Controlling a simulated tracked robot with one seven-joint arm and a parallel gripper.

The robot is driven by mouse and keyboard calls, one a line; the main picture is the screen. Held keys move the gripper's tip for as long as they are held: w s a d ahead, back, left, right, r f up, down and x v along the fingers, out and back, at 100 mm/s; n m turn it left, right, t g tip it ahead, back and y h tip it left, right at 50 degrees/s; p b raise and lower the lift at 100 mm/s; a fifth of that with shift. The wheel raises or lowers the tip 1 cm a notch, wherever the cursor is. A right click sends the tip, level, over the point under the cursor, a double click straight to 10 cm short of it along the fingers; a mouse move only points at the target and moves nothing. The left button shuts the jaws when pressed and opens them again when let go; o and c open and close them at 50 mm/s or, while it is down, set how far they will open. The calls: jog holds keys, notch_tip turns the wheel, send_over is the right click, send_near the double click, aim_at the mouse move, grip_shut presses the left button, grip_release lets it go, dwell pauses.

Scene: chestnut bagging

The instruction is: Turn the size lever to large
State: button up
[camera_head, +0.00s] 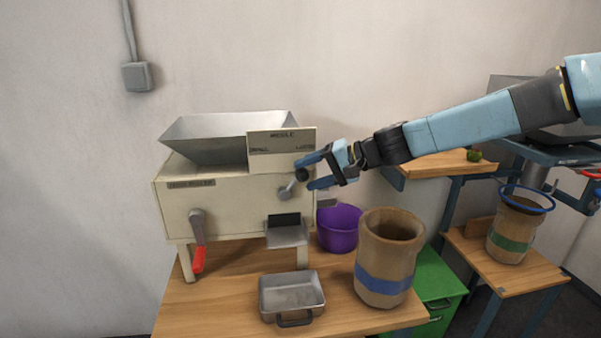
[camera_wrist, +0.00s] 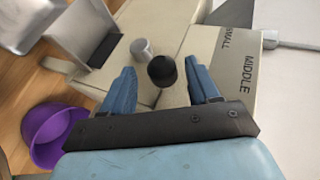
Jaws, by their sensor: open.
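The size lever has a black knob (camera_head: 302,174) and a grey pivot (camera_head: 286,193) on the front of the cream sorting machine (camera_head: 235,205). In the head view it points up and to the right from its pivot. A label plate (camera_head: 282,149) above it reads MIDDLE at the top, with smaller words at each side. My gripper (camera_head: 311,172) is open at the knob. In the wrist view the knob (camera_wrist: 162,70) stands between the two spread fingers of my gripper (camera_wrist: 161,75), with gaps on both sides. SMALL and MIDDLE are readable there; LARGE is not.
A hopper (camera_head: 225,138) tops the machine, and a red-handled crank (camera_head: 198,255) hangs at its left. A chute (camera_head: 287,235), metal tray (camera_head: 291,294), purple bowl (camera_head: 338,229) and blue-banded sack (camera_head: 386,262) are below. A second sack (camera_head: 517,228) stands at right.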

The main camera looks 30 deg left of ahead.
jog(key=v, duration=1.3)
jog(key=shift+d, duration=0.15)
jog(key=s+d+f+t+h, duration=0.1)
jog(key=d+f+t+h, duration=0.15)
jog(key=d, duration=0.55)
jog(key=s+d+f+t+h, duration=0.1)
jog(key=d+f+t+h, duration=0.2)
jog(key=d, duration=0.5)
jog(key=s+d+r+m+t+h, duration=0.1)
jog(key=s+d+r+h, duration=0.1)
jog(key=d, duration=0.6)
jog(key=s+d+r+m+t+h, duration=0.1)
jog(key=s+d+r+h, duration=0.1)
jog(key=d, duration=0.7)
jog(key=s+h, duration=0.1)
jog(key=s, duration=0.1)
jog(key=shift+s+d+m, duration=0.3)
jog(key=shift+s, duration=0.05)
jog(key=s+d, duration=0.3)
jog(key=d, duration=0.1)
jog(key=s+d+r+m+t+h, duration=0.1)
jog(key=s+d, duration=0.2)
jog(key=d, duration=0.1)
jog(key=s+d+m+t, duration=0.1)
jog(key=s+d, duration=0.2)
jog(key=d, duration=0.2)
jog(key=shift+s+r+h, duration=0.25)
jog(key=shift+r+h, duration=0.1)
jog(key=shift+r, duration=0.05)
